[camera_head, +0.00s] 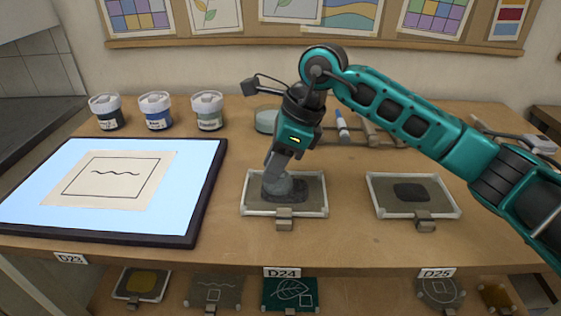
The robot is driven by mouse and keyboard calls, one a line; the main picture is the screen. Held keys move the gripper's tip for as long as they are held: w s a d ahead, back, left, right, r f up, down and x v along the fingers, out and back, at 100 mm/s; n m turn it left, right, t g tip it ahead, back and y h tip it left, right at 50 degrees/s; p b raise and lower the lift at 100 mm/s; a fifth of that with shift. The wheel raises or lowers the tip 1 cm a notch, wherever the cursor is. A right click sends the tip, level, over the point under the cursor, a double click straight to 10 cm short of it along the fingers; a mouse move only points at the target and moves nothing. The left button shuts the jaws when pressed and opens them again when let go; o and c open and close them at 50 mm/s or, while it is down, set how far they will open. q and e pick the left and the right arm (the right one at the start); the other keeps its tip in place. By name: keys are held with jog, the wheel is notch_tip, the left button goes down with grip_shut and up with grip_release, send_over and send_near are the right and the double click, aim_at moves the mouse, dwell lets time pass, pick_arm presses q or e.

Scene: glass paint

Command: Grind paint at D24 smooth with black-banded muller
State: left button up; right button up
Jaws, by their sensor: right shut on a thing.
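My right gripper (279,160) points down over the slab (257,208) behind the D24 label (282,272). It is shut on a grey glass muller (277,184), whose base is on or just above the dark paint (298,188) on that slab. The fingers and wrist cover the muller's upper part, so I cannot see a black band. The paint spreads in an uneven dark patch around the muller's base. My left gripper is not in view.
A second framed slab (378,196) with dark paint lies behind the D25 label (437,273). A lit light panel (40,208) with a paper drawing fills the left. Several lidded jars (157,112) stand at the back. A brush rest (362,135) lies behind my arm.

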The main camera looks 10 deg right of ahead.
jog(key=shift+s+a, duration=0.5)
jog(key=shift+a, duration=0.15)
jog(key=shift+s+d, duration=0.35)
jog(key=shift+s, duration=0.4)
jog(key=shift+s+d+f+b, duration=0.15)
jog(key=shift+d+b, duration=0.1)
jog(key=shift+d, duration=0.3)
jog(key=shift+s+d+r+b, duration=0.1)
jog(key=shift+d+b, duration=0.1)
jog(key=shift+d, duration=0.35)
jog(key=shift+w+d, duration=0.45)
jog(key=shift+d, duration=0.25)
notch_tip(320, 180, up, 5)
jog(key=p, duration=0.2)
jog(key=shift+p, duration=0.4)
